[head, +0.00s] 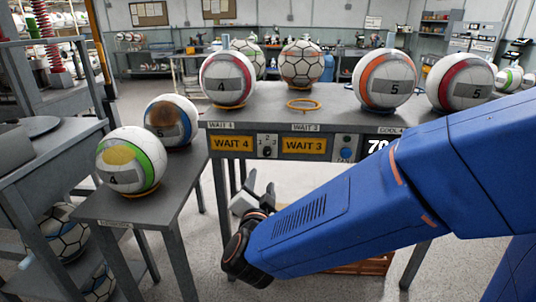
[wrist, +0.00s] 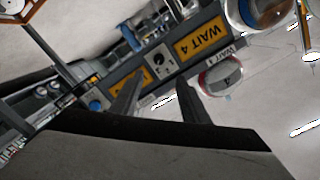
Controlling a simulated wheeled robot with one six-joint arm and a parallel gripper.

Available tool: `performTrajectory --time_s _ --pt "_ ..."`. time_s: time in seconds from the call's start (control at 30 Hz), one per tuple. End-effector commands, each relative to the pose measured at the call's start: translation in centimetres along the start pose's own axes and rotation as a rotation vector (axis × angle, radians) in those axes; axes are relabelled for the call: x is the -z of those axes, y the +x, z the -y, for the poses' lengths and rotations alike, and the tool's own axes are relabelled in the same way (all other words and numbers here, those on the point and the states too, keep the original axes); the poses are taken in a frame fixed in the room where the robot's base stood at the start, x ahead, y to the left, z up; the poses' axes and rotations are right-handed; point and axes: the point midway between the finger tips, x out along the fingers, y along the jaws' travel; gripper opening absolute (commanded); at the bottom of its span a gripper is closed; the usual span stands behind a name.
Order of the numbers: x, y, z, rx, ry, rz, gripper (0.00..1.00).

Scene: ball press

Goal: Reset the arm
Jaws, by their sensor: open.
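My blue arm (head: 345,215) reaches from the right across the lower part of the head view, in front of the grey table. My gripper (head: 262,192) is at its far end, below the table's front edge and right of the small side bench. It also shows in the wrist view (wrist: 157,80), where two dark fingers stand apart with nothing between them. The wrist view is rolled, with the WAIT 4 sign (wrist: 203,42) upside down beyond the fingers.
The grey table (head: 335,113) bears several balls and an empty orange ring (head: 304,105). The side bench (head: 165,190) bears a green-banded ball (head: 140,170) and a blue-orange ball (head: 172,112). A press frame (head: 75,55) stands at left. A wooden crate (head: 370,266) is on the floor behind my arm.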

Motion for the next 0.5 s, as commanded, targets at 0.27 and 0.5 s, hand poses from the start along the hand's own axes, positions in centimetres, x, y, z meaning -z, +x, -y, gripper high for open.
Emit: performTrajectory --time_s 0.27,0.5 --pt "3.0 2.5 -0.6 0.064 -0.009 0.201 0.42" --pt "5.7 2.0 -2.4 0.114 -0.088 0.382 0.42"
